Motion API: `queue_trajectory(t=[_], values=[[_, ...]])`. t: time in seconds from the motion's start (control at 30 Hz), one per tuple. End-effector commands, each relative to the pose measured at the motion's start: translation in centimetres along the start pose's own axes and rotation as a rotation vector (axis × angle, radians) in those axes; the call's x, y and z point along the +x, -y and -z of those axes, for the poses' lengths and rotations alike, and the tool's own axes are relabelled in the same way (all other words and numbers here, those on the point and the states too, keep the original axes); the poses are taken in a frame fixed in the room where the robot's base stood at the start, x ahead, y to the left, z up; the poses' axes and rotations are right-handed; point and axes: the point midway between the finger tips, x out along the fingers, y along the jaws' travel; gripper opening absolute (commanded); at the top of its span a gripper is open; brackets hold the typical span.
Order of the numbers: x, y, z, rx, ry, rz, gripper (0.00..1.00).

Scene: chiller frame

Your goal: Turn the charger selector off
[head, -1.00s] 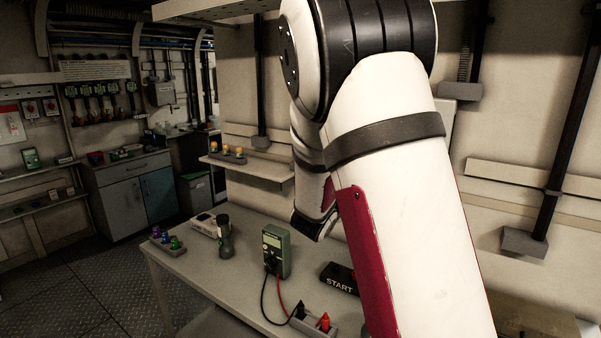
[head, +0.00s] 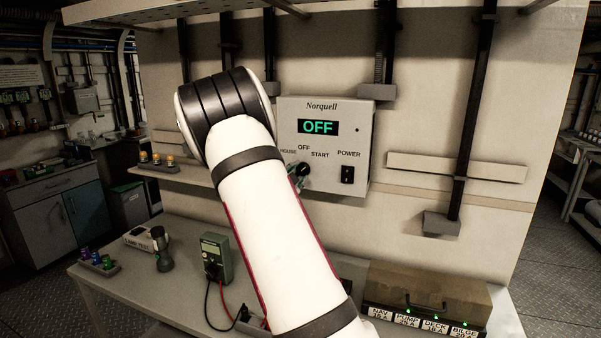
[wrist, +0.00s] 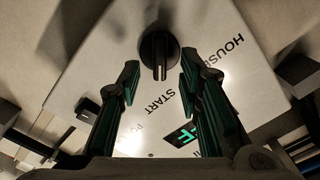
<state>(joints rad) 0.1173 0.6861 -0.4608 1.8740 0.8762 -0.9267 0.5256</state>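The charger is a pale wall box (head: 338,117) marked Norquell, with its display reading OFF. Its round black selector knob (wrist: 158,52) shows plainly in the wrist view; its pale pointer mark is toward the START label, and I cannot see the OFF label there. In the head view, the knob area below the OFF label is dark and partly crowded by my gripper (head: 299,178), mostly hidden behind my arm. In the wrist view my gripper (wrist: 157,80) is open, with its two fingers apart, aimed toward the knob with nothing between them. I see no contact.
A black power switch (head: 347,175) sits right of the knob. Below are a bench with a green multimeter (head: 217,257) and its leads, a flashlight (head: 162,250), and a box (head: 425,290) with labelled front and green lights. A small shelf (head: 168,172) juts out at left.

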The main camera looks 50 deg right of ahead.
Motion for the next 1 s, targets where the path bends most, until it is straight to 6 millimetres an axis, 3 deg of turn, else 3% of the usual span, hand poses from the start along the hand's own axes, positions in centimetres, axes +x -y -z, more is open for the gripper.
queue_trajectory(t=[0.2,0.5,0.53,0.67,1.0], values=[[1.8,0.0,0.0,0.0,0.0,0.0,0.33],[2.0,0.0,-0.1,0.0,0.001,0.0,0.33],[2.0,0.0,0.0,0.0,0.001,0.0,0.3],[2.0,0.0,0.0,0.0,0.001,0.0,0.01],[2.0,0.0,-0.1,-0.014,0.001,0.0,0.0]])
